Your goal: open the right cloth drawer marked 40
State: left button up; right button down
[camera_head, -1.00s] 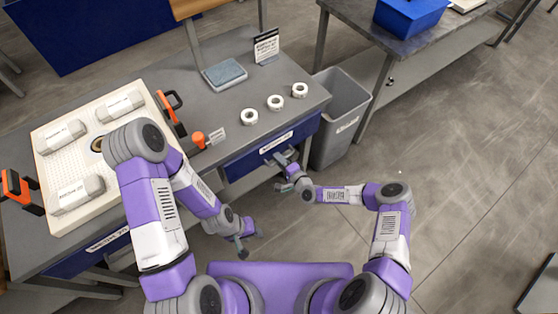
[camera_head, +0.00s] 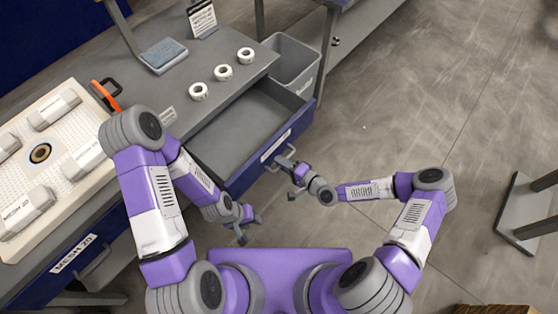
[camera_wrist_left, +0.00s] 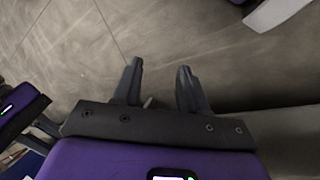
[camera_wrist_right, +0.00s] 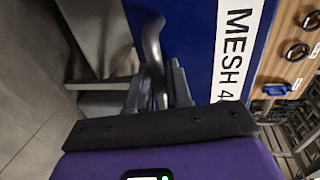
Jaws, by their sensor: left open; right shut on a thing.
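The right cloth drawer (camera_head: 250,117) is blue-fronted and pulled well out of the bench; its grey inside looks empty. Its label (camera_wrist_right: 232,55) reads "MESH 4" with the rest cut off in the right wrist view. My right gripper (camera_head: 287,164) is shut on the drawer's grey handle (camera_wrist_right: 154,50) at the front panel. My left gripper (camera_head: 243,222) is open and empty, low in front of the bench, apart from the drawer. It also shows in the left wrist view (camera_wrist_left: 160,85) with bare floor beyond its fingers.
On the bench top are several white rolls (camera_head: 223,72), a blue-grey pad (camera_head: 163,53) and a sign (camera_head: 202,18). A perforated tray (camera_head: 88,113) with grey blocks lies left. A closed drawer labelled MESH 20 (camera_head: 72,254) is lower left. A grey bin (camera_head: 292,62) stands behind the open drawer.

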jog(key=shift+s, duration=0.15)
jog(key=c, duration=1.2)
grip_release()
jog(key=shift+c, duration=0.2)
jog(key=shift+d, duration=0.1)
jog(key=v, duration=0.7)
jog(key=shift+s+d+p, duration=0.15)
jog(key=shift+p, duration=0.3)
jog(key=shift+r, duration=0.1)
